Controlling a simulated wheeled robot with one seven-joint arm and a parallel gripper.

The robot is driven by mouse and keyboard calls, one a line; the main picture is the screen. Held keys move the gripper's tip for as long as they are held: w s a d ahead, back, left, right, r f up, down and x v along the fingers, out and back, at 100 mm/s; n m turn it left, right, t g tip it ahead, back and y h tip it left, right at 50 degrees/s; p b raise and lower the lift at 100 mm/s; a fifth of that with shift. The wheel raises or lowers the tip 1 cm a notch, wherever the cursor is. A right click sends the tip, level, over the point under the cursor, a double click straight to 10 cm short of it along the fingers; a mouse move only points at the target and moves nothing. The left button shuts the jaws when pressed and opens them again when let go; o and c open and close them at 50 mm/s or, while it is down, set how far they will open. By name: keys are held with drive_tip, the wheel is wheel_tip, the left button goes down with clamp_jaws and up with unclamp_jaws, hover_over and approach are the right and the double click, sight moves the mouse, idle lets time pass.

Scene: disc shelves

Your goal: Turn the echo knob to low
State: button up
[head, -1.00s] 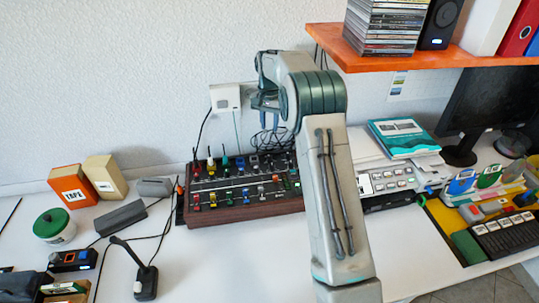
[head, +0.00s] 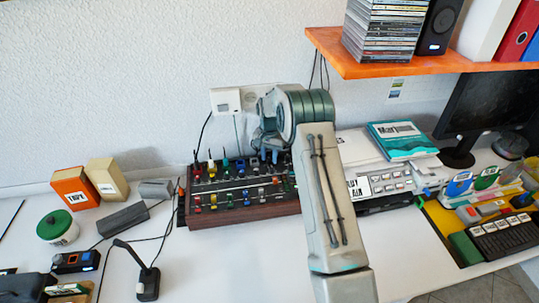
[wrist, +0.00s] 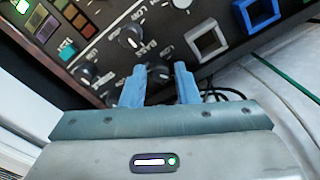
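The mixer (head: 240,212) is a dark panel in a wooden case, with rows of coloured controls, on the white desk. In the wrist view its panel shows several dark round knobs with small white marks and "LOW" labels. One dark knob (wrist: 160,74) lies between my fingertips in the picture; I cannot tell whether they touch it. Another knob (wrist: 131,39) is just beyond, and one more (wrist: 85,74) is to the left. I cannot make out which is the echo knob. My gripper (wrist: 159,72) has blue fingers, apart with a gap, pointing at the panel. In the head view my gripper (head: 272,156) is low over the mixer's back right.
A white device (head: 362,172) with a teal-covered book (head: 402,139) on it stands right of the mixer. An orange shelf (head: 420,66) overhangs the right side. A small microphone (head: 148,283) stands front left. The desk in front of the mixer is clear.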

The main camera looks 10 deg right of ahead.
drive_tip(key=shift+f, duration=0.1)
clamp_jaws()
drive_tip(key=shift+n+b, duration=0.4)
drive_tip(key=shift+n, duration=0.1)
drive_tip(key=shift+f+n+b, duration=0.1)
drive_tip(key=shift+n+b, duration=0.35)
drive_tip(key=shift+n, duration=0.15)
drive_tip(key=n+b, duration=0.1)
drive_tip(key=n, duration=0.2)
drive_tip(key=shift+b, duration=0.35)
drive_tip(key=n+b, duration=0.1)
drive_tip(key=n, duration=0.3)
drive_tip(key=shift+n, duration=1.6)
